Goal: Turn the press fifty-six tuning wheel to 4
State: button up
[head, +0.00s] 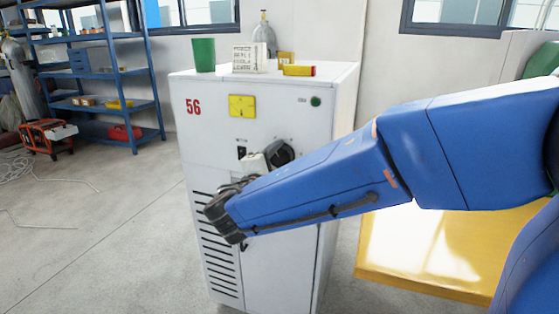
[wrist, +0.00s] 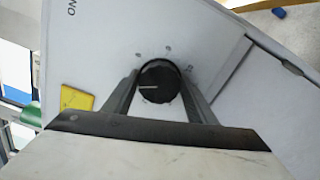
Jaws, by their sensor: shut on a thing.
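The press is a white cabinet (head: 262,119) with a red "56" at its upper left. In the wrist view its tuning wheel (wrist: 160,74) is a round black knob with a white pointer line, which points to the picture's left. Small marks ring the wheel, too blurred to read. My gripper (wrist: 159,90) is shut on the wheel, one finger on each side. In the head view my blue arm reaches from the right to the cabinet front, and my wrist and gripper hide much of the wheel area.
A green cup (head: 204,55), a printed card (head: 249,58) and a yellow-red item (head: 299,70) sit on the cabinet top. A yellow plate (head: 242,106) is on its front. A yellow platform (head: 450,252) stands at the right. The floor at the left is mostly free, with cables.

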jog(key=o, duration=1)
jog(key=v, duration=1.7)
jog(key=shift+s, duration=0.25)
